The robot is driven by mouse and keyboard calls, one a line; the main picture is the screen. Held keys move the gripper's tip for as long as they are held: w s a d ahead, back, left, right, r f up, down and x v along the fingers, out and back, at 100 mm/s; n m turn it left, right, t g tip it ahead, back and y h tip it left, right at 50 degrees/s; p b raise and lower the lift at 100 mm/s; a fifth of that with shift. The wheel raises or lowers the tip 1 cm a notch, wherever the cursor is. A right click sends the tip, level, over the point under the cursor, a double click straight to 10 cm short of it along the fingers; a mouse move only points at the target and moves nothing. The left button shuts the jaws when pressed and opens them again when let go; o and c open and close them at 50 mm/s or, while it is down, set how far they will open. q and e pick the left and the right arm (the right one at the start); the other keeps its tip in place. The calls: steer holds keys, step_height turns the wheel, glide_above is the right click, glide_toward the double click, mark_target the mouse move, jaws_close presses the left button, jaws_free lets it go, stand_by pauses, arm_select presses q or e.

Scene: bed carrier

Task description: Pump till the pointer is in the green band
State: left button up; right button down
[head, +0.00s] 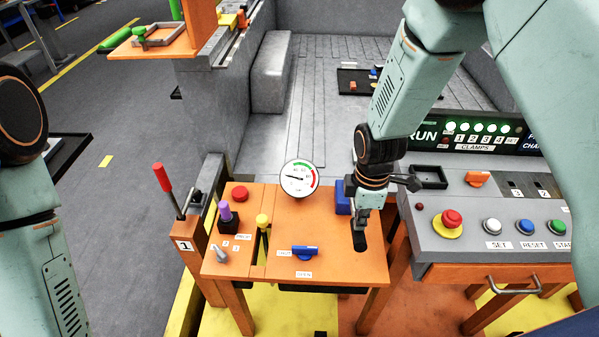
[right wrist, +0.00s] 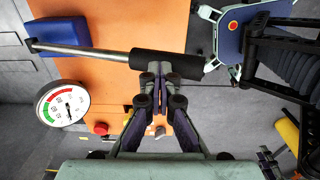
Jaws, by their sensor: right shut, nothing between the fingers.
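The round white gauge (head: 299,178) stands at the back of the orange table. Its dark pointer points left, outside the green band at the top; a red band is on the right. The gauge also shows turned in the right wrist view (right wrist: 62,104). The pump lever has a black grip (right wrist: 166,65) on a metal rod running to a blue base (right wrist: 57,36). In the head view the black grip (head: 360,241) is just below my right gripper (head: 361,218). My right gripper is shut and empty, its tips close to the grip; contact is unclear. My left gripper is out of view.
The table (head: 338,258) also carries a blue valve handle (head: 305,252), a yellow-topped lever (head: 263,222), a purple knob (head: 225,210) and a red button (head: 239,193). A red-handled lever (head: 164,180) stands left. A grey console (head: 480,218) with buttons stands right.

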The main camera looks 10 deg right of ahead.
steer(key=r+p, duration=0.1)
steer(key=r, duration=0.1)
steer(key=r+p, duration=0.2)
steer(key=w+r+p, duration=0.1)
steer(key=r+p, duration=0.1)
steer(key=shift+d+r, duration=0.15)
steer(key=shift+r, duration=0.15)
steer(key=shift+f, duration=0.1)
steer(key=shift+f, duration=0.1)
steer(key=shift+s+f+b, duration=1.2)
steer(key=shift+f+b, duration=2.5)
steer(key=shift+f, duration=2.85)
steer(key=r+p, duration=0.3)
steer(key=r, duration=0.1)
steer(key=w+r+p, duration=0.1)
steer(key=r+p, duration=0.3)
steer(key=r, duration=0.1)
steer(key=w+r+p, duration=0.1)
steer(key=r+p, duration=0.2)
steer(key=r, duration=0.1)
steer(key=shift+w+r+p, duration=0.2)
steer(key=shift+p, duration=0.15)
steer(key=shift+f, duration=0.1)
